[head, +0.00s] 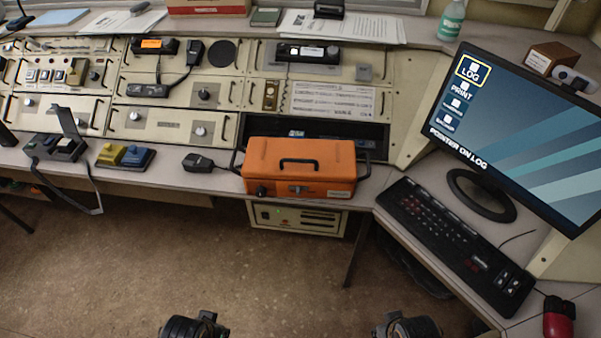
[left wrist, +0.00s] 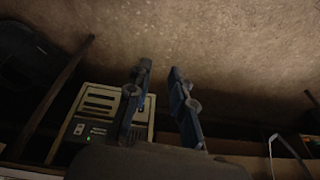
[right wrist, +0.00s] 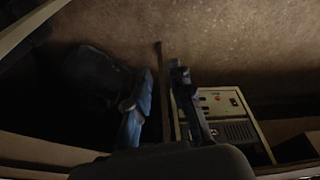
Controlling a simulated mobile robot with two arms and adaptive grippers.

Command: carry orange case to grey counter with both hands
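The orange case (head: 300,170) rests upright and closed at the front edge of the console desk, in the middle of the head view. It has a dark top handle, a front latch and a dark handle at each end. The grey counter is not clearly told apart; a grey desktop (head: 170,178) runs along the console front. My left gripper shows in the left wrist view (left wrist: 160,68), open and empty, its fingers apart over the floor. My right gripper in the right wrist view (right wrist: 163,72) is likewise open and empty. Both are apart from the case.
A keyboard (head: 455,240), monitor (head: 525,130) and red mouse (head: 558,318) occupy the right desk. A hand microphone (head: 203,162) and a blue-yellow device (head: 125,156) lie left of the case. A beige unit (head: 298,219) stands below the desk. The floor (head: 130,260) in front is clear.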

